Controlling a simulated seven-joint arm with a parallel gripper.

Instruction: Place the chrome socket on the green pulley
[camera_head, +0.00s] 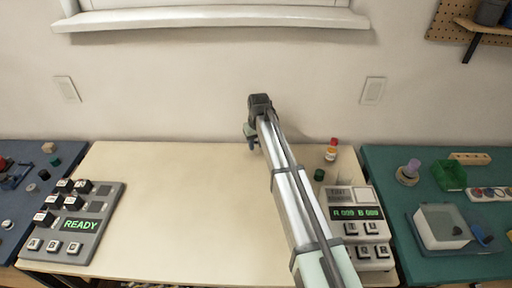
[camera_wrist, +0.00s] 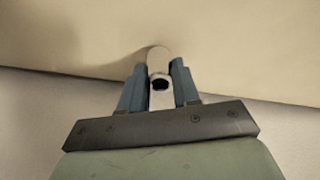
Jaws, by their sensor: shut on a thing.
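My gripper (camera_head: 250,140) is over the far middle of the cream table (camera_head: 180,190), low near the wall, mostly hidden by my arm. In the wrist view its blue fingers (camera_wrist: 160,75) are shut on a pale, shiny cylinder with a dark hole in its near end, the chrome socket (camera_wrist: 158,54). The socket is hidden in the head view. A small dark green round thing (camera_head: 319,175) stands on the table right of my arm. Another small green piece (camera_head: 55,162) lies on the left blue surface. I cannot tell which is the green pulley.
A red-capped bottle (camera_head: 331,151) and a grey button panel (camera_head: 358,222) stand right of my arm. A READY panel (camera_head: 75,215) is at the left. A green bin (camera_head: 449,176) and white tub (camera_head: 441,228) are on the right mat. The table's middle is clear.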

